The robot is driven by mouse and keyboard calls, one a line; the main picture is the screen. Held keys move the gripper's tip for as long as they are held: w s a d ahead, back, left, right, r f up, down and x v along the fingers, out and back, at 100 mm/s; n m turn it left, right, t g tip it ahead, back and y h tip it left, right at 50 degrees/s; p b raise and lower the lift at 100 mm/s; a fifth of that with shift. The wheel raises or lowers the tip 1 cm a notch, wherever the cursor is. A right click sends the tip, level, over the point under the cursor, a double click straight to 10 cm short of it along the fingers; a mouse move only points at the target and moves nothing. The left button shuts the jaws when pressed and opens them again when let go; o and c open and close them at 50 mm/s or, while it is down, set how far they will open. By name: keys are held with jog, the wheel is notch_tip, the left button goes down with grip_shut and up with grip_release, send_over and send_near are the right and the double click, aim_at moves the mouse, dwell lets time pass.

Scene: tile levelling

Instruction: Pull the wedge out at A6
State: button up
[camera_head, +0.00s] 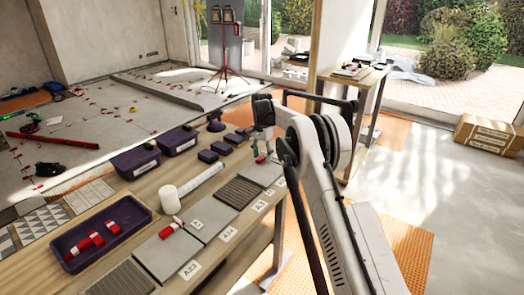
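My gripper (264,148) points down over the far end of the wooden workbench, above a grey tile (265,174). A small red-and-white wedge (260,159) shows right at its fingertips. I cannot tell whether the fingers are apart or closed on it. White labels stand along the bench's right edge, such as one near the front (190,269); the far ones are too small to read surely, so A6 is not certain.
A dark purple tray (133,242) holds red wedges. Purple boxes (178,140), a white roll (170,198) and dark ribbed tiles (237,192) crowd the bench. A red tripod lamp (228,75) stands behind. The floor right of my arm is mostly free.

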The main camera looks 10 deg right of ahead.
jog(key=shift+f, duration=0.15)
grip_shut()
dwell(0.4)
grip_release()
dwell(0.3)
